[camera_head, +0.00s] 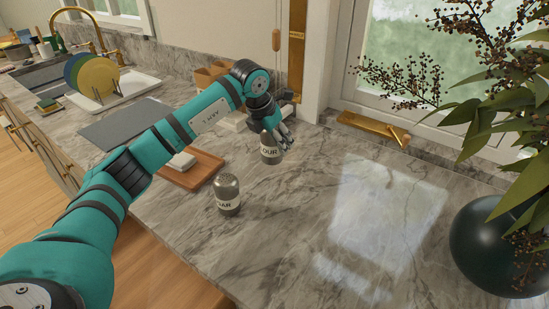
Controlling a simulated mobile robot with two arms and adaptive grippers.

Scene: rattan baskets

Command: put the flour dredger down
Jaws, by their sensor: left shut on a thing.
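The flour dredger (270,153) is a small grey metal shaker with a pale label that reads "OUR". It is upright over the marble counter (330,220), near the middle of the view. My left gripper (279,135) comes in from the left and is shut on its upper part, hiding some of it. I cannot tell whether its base touches the counter or hovers just above. My right gripper is not in view.
A second shaker (228,196), its label ending in "AR", stands nearer me. A wooden tray (205,176) lies partly behind my arm. A dark vase (490,245) with branches stands at the right. The counter between is clear.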

